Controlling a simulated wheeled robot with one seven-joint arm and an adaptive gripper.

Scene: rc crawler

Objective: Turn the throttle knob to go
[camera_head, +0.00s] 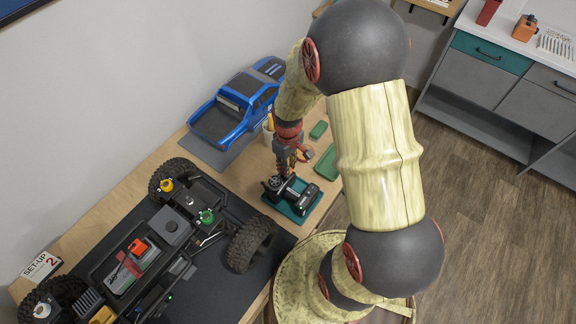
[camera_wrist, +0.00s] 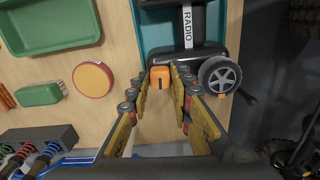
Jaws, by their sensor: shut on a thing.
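The orange throttle knob (camera_wrist: 163,82) is on the near side of the black radio (camera_wrist: 211,24) in the wrist view, and its face shows a dark mark too small to read. My gripper (camera_wrist: 164,75) is shut on the knob, with one finger on each side. The radio has a grey-spoked wheel (camera_wrist: 219,75) close to the right finger. In the head view, the radio (camera_head: 298,194) sits on a teal tray (camera_head: 312,209), with my gripper (camera_head: 288,160) over its far side. The knob is hidden there.
A crawler chassis (camera_head: 171,225) on a dark mat lies left of the radio. A blue truck body (camera_head: 230,108) stands behind. In the wrist view, a green tray (camera_wrist: 50,48), an orange round container (camera_wrist: 93,79) and a shock rack (camera_wrist: 50,133) lie left.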

